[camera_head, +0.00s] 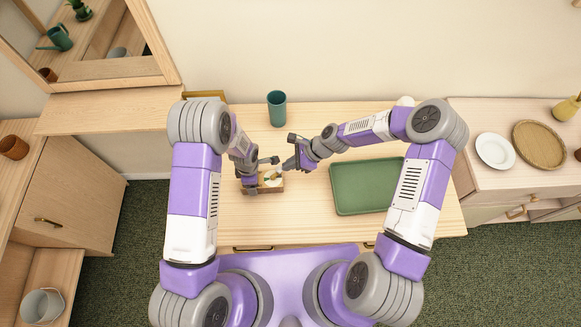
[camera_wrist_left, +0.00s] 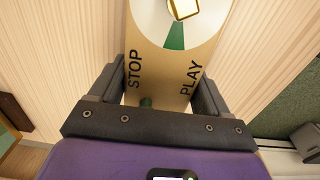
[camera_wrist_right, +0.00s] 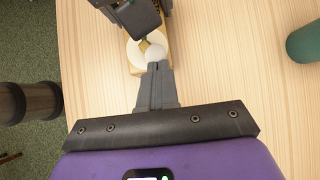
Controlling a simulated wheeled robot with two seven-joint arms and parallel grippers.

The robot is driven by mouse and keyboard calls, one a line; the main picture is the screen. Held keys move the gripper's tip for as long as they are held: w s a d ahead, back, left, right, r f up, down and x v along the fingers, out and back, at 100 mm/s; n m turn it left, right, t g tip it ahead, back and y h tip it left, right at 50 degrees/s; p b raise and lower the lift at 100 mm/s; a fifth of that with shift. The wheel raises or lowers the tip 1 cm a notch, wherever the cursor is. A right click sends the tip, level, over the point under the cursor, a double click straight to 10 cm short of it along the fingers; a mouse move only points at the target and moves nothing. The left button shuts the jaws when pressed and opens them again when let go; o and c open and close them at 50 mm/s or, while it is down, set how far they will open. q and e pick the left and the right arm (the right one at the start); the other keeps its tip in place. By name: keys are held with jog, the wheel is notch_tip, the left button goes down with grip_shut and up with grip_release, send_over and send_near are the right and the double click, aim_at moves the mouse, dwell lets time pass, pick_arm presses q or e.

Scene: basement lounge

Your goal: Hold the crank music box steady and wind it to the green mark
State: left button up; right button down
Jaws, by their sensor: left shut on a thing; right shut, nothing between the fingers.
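The music box (camera_head: 262,190) is a small tan wooden box on the table, left of the green tray. In the left wrist view the box (camera_wrist_left: 160,75) bears the words STOP and PLAY, and a green wedge mark (camera_wrist_left: 175,37) lies on its white dial, below the gold crank part (camera_wrist_left: 183,8). My left gripper (camera_wrist_left: 153,88) is shut on the box, one finger along each side. My right gripper (camera_wrist_right: 158,66) is shut and empty, its tips right at the white crank knob (camera_wrist_right: 155,52); I cannot tell whether they touch. The left gripper partly hides the dial in the right wrist view.
A green tray (camera_head: 344,207) lies on the table to the right. A teal cup (camera_head: 276,107) stands behind the box; it also shows in the right wrist view (camera_wrist_right: 306,43). The wooden table (camera_head: 300,228) is clear in front. A white plate (camera_head: 495,151) sits on the right cabinet.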

jog(key=n+g, duration=0.1)
jog(key=w+a+n+g, duration=0.1)
jog(key=n, duration=0.1)
jog(key=w+n+g, duration=0.1)
jog(key=n, duration=0.1)
jog(key=shift+w+a+g+h, duration=0.25)
jog(key=shift+g+h, duration=0.05)
jog(key=shift+w+a+n+g+h, duration=0.25)
jog(key=shift+a+n+g+h, duration=0.15)
jog(key=shift+n, duration=0.45)
jog(key=shift+w+a+n+g+h, duration=0.25)
jog(key=shift+n+g, duration=0.3)
jog(key=shift+n, duration=0.35)
jog(key=shift+w+a+n+g+h, duration=0.25)
jog(key=shift+a+n+g+h, duration=0.15)
jog(key=shift+n, duration=0.45)
jog(key=shift+w+a+n+g+h, duration=0.15)
jog(key=shift+a+n+g+h, duration=0.45)
jog(key=shift+n, duration=0.7)
dwell(1.5)
jog(key=s+v, duration=0.1)
jog(key=v, duration=1)
jog(key=shift+r, duration=0.65)
